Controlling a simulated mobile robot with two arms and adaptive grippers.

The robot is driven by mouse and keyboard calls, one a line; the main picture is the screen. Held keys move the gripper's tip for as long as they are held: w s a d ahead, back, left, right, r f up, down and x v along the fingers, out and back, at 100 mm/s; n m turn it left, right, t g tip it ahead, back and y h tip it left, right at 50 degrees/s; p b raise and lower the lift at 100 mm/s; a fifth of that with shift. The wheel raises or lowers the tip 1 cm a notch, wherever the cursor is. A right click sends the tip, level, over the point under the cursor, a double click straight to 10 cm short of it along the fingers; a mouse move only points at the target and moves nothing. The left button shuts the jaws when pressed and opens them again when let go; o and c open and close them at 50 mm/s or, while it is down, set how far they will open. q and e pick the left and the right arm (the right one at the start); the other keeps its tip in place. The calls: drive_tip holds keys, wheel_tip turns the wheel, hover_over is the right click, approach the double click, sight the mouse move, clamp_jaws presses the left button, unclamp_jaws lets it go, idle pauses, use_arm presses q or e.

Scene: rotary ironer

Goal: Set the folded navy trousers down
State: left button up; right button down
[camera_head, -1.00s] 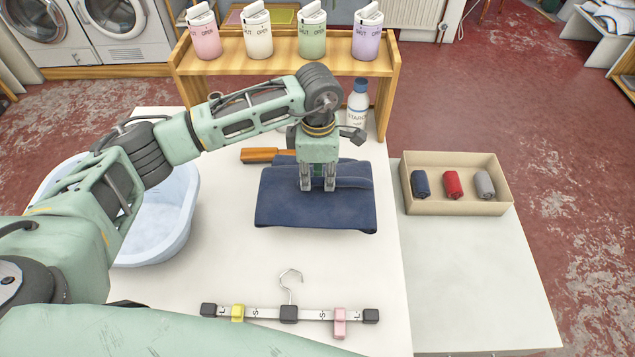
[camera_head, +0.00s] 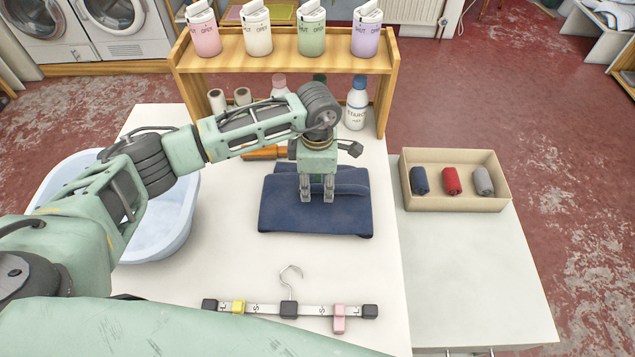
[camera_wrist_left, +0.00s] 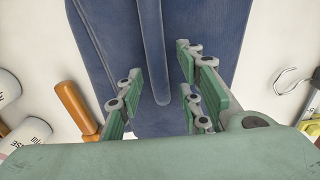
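The folded navy trousers (camera_head: 315,217) lie flat on the white tabletop, near its middle in the head view. They fill the upper middle of the left wrist view (camera_wrist_left: 110,35). My left gripper (camera_head: 317,199) points down over them. Its fingers (camera_wrist_left: 158,105) stand apart on either side of a raised fold in the cloth, with gaps between pads and fold. I cannot tell whether the fingertips touch the cloth below. My right gripper is not in view.
A clip hanger (camera_head: 289,310) lies in front of the trousers. A wooden-handled tool (camera_head: 264,153) lies behind them. A basin (camera_head: 160,220) stands left, a wooden shelf (camera_head: 285,67) behind. A box (camera_head: 455,205) of rolled cloths sits on the lower right surface.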

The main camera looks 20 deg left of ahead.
sight(317, 187)
use_arm(q)
drive_tip(key=shift+r+p, duration=0.3)
drive_tip(key=shift+p, duration=0.05)
wheel_tip(317, 187, up, 12)
drive_tip(key=b, duration=0.2)
drive_tip(key=shift+f, duration=0.15)
idle(0.4)
